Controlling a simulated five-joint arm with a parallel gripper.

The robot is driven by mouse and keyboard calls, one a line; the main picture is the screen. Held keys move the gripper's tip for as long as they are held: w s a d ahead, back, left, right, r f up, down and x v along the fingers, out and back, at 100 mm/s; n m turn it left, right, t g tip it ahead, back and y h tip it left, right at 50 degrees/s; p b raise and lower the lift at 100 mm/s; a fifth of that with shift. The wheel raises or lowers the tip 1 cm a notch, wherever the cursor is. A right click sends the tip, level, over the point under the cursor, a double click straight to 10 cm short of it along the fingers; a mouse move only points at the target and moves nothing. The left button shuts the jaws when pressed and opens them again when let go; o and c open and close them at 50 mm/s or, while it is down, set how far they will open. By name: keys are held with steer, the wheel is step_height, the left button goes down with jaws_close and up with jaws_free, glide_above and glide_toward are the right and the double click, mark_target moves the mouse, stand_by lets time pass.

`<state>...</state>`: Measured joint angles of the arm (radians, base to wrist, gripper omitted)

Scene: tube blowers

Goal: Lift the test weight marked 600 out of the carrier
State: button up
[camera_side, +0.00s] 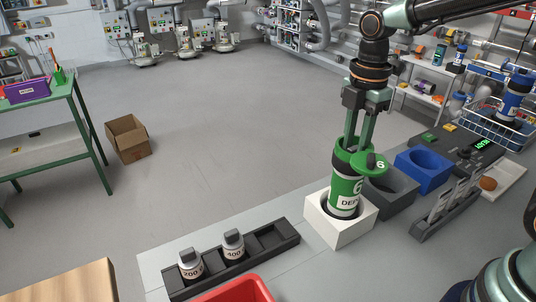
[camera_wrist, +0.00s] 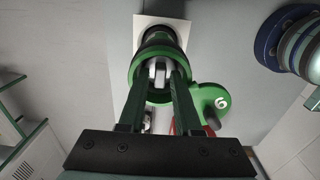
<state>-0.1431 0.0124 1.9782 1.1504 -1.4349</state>
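The green carrier (camera_side: 343,186) stands upright in a white square block, its lid marked 6 (camera_side: 371,163) swung aside to the right. The lid also shows in the wrist view (camera_wrist: 212,102). My gripper (camera_side: 356,142) points straight down, and its fingers reach into the open top of the carrier. In the wrist view, a pale grey piece (camera_wrist: 160,72) inside the carrier sits between my fingertips. No 600 mark is readable on it. The fingers stand apart on either side of it; I cannot tell whether they press on it.
A dark rack (camera_side: 270,240) holds weights marked 200 (camera_side: 191,264) and 400 (camera_side: 233,245), with empty slots beside them. A red bin (camera_side: 236,291) lies at the front. The white block (camera_side: 327,233) holds the carrier. Grey (camera_side: 392,190) and blue (camera_side: 424,170) blocks stand to the right.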

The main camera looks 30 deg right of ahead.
steer(key=shift+c, duration=0.3)
jaws_close()
stand_by(1.1)
